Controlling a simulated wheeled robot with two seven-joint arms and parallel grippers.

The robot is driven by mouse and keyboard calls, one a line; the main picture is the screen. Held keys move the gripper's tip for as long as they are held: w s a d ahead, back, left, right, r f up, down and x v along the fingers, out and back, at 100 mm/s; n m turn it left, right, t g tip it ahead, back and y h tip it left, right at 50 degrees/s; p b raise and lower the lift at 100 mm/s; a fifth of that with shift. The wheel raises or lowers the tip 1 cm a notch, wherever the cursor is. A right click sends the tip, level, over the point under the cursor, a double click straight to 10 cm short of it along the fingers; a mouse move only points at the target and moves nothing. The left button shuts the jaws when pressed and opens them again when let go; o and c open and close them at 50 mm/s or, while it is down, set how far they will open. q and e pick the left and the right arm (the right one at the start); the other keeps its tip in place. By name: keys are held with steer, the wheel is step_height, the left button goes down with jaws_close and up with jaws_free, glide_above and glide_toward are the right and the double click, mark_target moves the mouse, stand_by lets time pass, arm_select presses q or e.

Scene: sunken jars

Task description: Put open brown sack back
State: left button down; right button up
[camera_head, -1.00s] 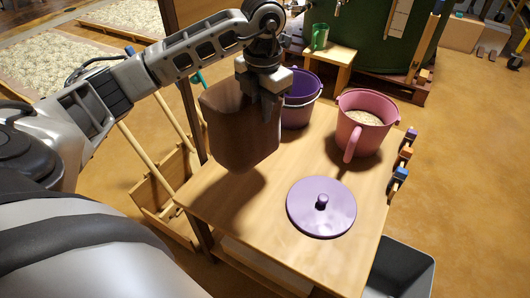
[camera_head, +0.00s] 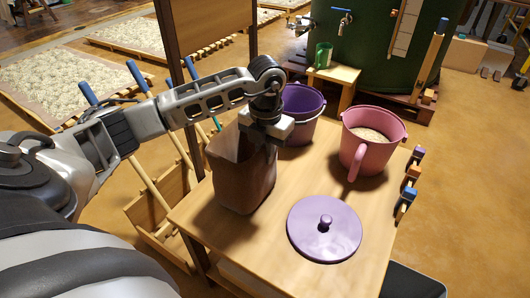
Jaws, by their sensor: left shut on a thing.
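The open brown sack (camera_head: 241,182) is upright at the left part of the wooden table (camera_head: 262,232), with its open mouth facing up. My left gripper (camera_head: 268,136) is above the sack's far right rim and is shut on it. The fingertips are partly hidden by the gripper body and the sack. The sack's bottom is at or very near the tabletop; I cannot tell whether it touches. My right gripper is not in view.
A purple bucket (camera_head: 299,117) stands just behind the sack. A pink pot (camera_head: 366,145) holding pale grain stands to the right. A purple lid (camera_head: 324,228) lies in front. Small clips (camera_head: 411,174) line the right edge. A wooden post (camera_head: 180,75) rises behind at left.

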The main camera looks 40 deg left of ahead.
arm_select(q)
steer(key=c, duration=1.5)
jaws_free()
steer(key=shift+f, duration=0.1)
